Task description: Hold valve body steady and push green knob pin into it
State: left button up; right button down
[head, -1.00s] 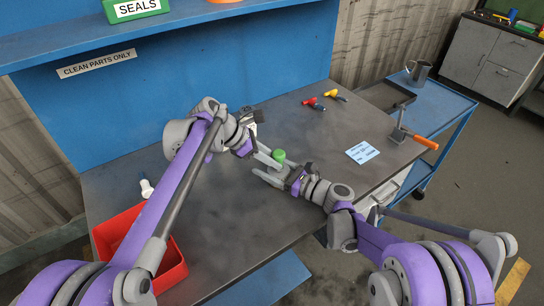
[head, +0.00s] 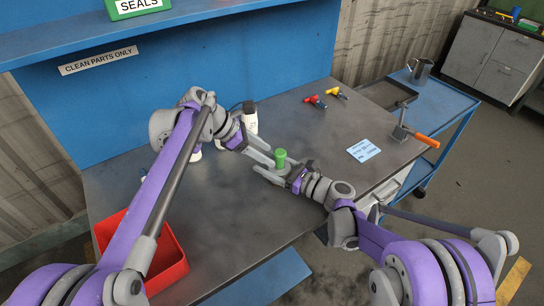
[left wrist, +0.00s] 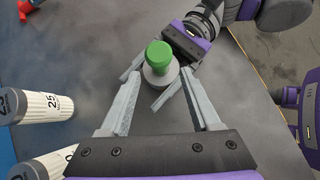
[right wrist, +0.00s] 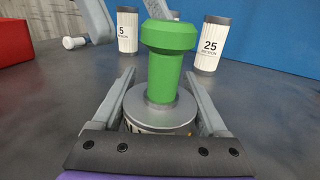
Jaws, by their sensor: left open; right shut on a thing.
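The valve body (right wrist: 160,110) is a short grey cylinder, upright between the closed fingers of my right gripper (head: 270,170). The green knob pin (head: 281,158) stands upright in its top, with a length of green shaft showing below the wide head (right wrist: 168,36). How deep the pin sits inside is hidden. My left gripper (left wrist: 161,84) is open and empty, its fingers pointing at the valve body and pin from the left. In the left wrist view the pin (left wrist: 159,54) lies just beyond and between the left fingertips; I cannot tell whether they touch anything.
White canisters, one marked 25 (right wrist: 210,43), stand behind on the grey table (head: 230,215). A red bin (head: 172,262) is at left front. The table's front centre is clear.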

pick_arm(q)
jog(key=v, duration=0.8)
jog(key=shift+a+r, duration=0.15)
pick_arm(e)
grip_release()
jog(key=v, duration=1.2)
